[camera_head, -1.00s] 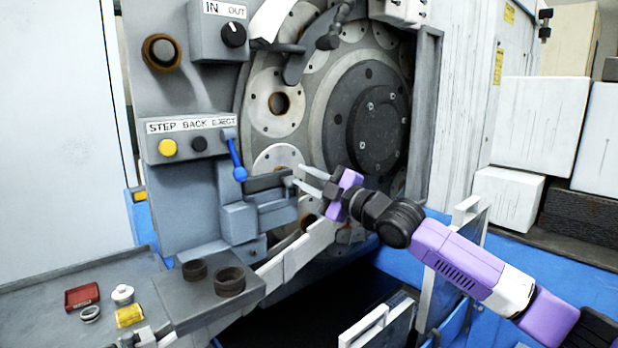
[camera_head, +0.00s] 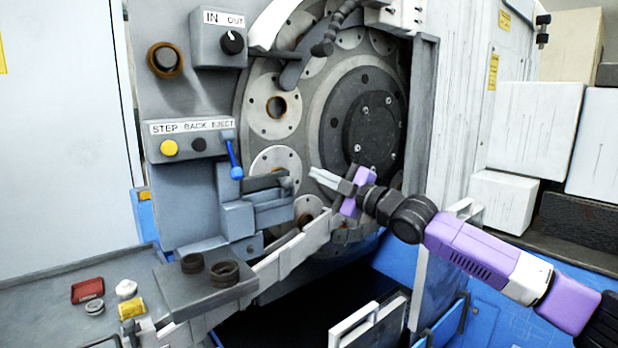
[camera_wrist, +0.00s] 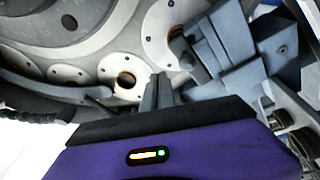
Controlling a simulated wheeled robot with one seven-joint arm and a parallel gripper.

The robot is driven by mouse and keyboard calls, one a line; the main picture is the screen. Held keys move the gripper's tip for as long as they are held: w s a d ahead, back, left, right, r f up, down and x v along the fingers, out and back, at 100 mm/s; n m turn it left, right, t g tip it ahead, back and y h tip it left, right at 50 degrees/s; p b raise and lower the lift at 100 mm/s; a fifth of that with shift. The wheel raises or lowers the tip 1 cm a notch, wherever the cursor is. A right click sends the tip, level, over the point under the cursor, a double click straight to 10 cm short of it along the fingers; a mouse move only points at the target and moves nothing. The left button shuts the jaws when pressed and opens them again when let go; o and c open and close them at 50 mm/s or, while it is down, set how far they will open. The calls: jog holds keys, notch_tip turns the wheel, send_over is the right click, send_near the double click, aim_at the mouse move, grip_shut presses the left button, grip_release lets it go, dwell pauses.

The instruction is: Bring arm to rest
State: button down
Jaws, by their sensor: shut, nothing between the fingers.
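My gripper (camera_head: 318,176) is in front of the grinder's round disc (camera_head: 322,110) in the head view, at the end of my purple and black arm that comes in from the right. Its fingers point left and look closed together, with nothing between them. In the wrist view the closed fingers (camera_wrist: 158,92) stand up from the purple gripper body, with the disc's round plates behind them. The grey feed block (camera_head: 255,210) with the blue lever (camera_head: 233,160) is left of my fingertips, with a gap between them in the head view.
Below lie a light chute (camera_head: 280,262) and a dark opening. White boxes (camera_head: 535,125) stand at right. Open white panels (camera_head: 370,325) are under my arm.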

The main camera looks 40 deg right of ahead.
jog(key=shift+s+d+f, duration=0.15)
jog(key=shift+s+d, duration=0.1)
jog(key=shift+d, duration=0.6)
jog(key=shift+s+d+f, duration=0.1)
jog(key=shift+s+d, duration=0.1)
jog(key=shift+d, duration=0.65)
jog(key=shift+s+d+f, duration=0.15)
jog(key=shift+s+d, duration=0.1)
jog(key=shift+d, duration=0.6)
